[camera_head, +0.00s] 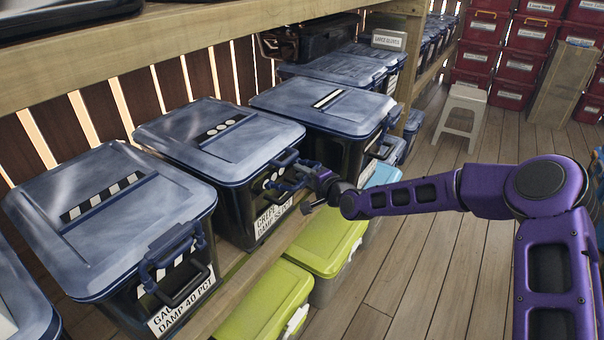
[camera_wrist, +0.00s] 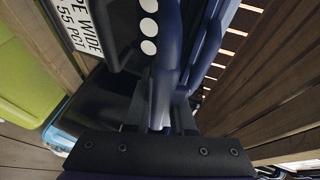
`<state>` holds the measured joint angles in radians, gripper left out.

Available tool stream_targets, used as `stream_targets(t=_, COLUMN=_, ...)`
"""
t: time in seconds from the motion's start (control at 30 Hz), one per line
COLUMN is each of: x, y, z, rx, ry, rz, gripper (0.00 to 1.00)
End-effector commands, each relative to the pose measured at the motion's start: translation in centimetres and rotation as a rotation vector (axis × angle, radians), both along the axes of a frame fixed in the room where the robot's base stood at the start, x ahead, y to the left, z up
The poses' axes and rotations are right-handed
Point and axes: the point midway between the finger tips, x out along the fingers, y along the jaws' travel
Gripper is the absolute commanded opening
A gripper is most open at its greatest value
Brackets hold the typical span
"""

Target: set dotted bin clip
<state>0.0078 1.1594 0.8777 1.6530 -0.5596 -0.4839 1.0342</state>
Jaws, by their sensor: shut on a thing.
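The dotted bin is a dark bin with a blue lid (camera_head: 215,140) and white dots on lid and front, in the middle of the shelf row. Its blue clip (camera_head: 286,158) is at the lid's front edge. My gripper (camera_head: 284,181) is at the front of this bin, just below the lid rim. In the wrist view the white dots (camera_wrist: 149,28) lie beside a blue bar of the clip (camera_wrist: 166,85), which runs between my fingers (camera_wrist: 160,122). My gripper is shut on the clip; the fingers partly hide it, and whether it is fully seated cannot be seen.
A striped bin (camera_head: 105,215) stands at left with its blue clip and dark handle in front. A bin with a bar mark (camera_head: 330,100) stands at right. Lime-lidded bins (camera_head: 325,240) sit below. A grey stool (camera_head: 462,112) and red bins (camera_head: 530,35) stand behind. The wooden floor is open.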

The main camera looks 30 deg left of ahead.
Motion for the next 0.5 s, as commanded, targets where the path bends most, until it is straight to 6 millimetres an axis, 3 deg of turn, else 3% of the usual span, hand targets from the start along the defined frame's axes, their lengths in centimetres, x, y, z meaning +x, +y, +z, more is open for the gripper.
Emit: stream_targets(t=0.5, x=0.0, y=0.7, z=1.6, rx=-0.239, ry=0.018, rz=0.001, gripper=0.00)
